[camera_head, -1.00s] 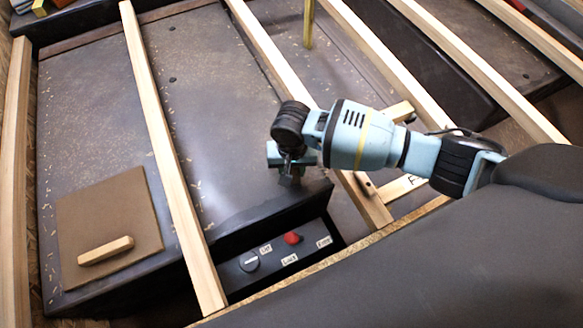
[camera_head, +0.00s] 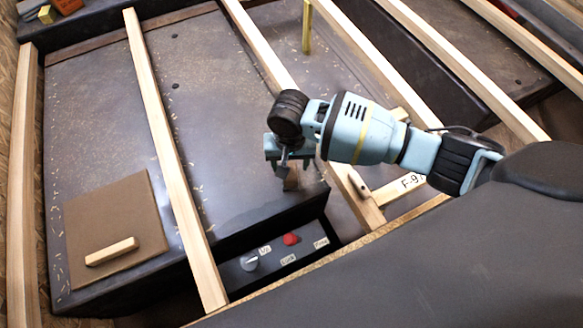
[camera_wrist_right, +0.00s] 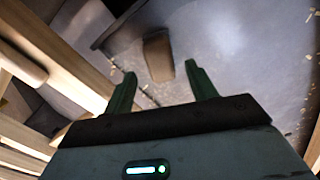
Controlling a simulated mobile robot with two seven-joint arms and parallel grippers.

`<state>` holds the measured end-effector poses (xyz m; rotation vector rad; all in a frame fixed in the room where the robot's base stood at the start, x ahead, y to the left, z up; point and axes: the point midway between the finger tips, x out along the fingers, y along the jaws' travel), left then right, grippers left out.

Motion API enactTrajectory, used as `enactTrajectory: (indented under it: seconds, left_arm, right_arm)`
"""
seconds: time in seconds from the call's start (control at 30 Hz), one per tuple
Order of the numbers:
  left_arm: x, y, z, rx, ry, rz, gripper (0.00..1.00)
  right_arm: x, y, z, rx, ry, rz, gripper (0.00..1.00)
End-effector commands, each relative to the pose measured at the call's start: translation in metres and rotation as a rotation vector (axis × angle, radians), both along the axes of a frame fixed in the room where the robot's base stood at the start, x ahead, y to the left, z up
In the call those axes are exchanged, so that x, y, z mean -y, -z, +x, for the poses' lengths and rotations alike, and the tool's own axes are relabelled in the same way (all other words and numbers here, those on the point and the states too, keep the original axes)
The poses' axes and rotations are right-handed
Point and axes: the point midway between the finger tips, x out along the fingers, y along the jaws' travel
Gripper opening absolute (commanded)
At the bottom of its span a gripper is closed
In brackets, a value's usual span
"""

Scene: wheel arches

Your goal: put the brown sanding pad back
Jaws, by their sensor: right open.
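A small brown block, which looks like the sanding pad (camera_wrist_right: 158,57), lies on the dark grey surface near its front edge. In the head view the pad (camera_head: 291,183) is partly hidden below my right gripper (camera_head: 284,168). In the right wrist view my right gripper (camera_wrist_right: 160,76) is open, with two green fingers apart. The pad shows just beyond the fingertips, roughly between them, and is not clasped. A flat brown mat (camera_head: 113,215) lies at the left of the same surface, with a pale wooden block on it. My left gripper is not in view.
Pale wooden slats (camera_head: 170,150) cross above the surface on both sides of my right gripper. A control panel (camera_head: 275,258) with a red button and a knob sits below the front edge. A labelled wooden piece (camera_head: 400,190) lies right of the gripper. Wood shavings are scattered about.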

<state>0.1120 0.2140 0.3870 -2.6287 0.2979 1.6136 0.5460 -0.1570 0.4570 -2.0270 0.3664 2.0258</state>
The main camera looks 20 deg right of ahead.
Motion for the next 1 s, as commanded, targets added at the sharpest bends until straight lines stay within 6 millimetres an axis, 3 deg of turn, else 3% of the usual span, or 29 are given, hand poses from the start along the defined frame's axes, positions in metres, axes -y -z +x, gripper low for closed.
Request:
enactTrajectory:
  seconds: [0.03,0.1,0.33,1.0]
  left_arm:
    - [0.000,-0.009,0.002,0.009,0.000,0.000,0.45]
    - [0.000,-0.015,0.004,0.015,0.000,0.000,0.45]
    - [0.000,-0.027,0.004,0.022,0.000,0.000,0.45]
    - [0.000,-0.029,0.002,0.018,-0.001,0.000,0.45]
  right_arm:
    - [0.000,-0.016,0.000,0.004,0.000,0.001,0.57]
    - [0.000,-0.029,0.000,0.004,0.000,0.001,0.57]
    - [0.000,-0.057,0.000,0.001,0.000,0.001,0.57]
    - [0.000,-0.063,0.000,-0.001,0.000,0.000,0.57]
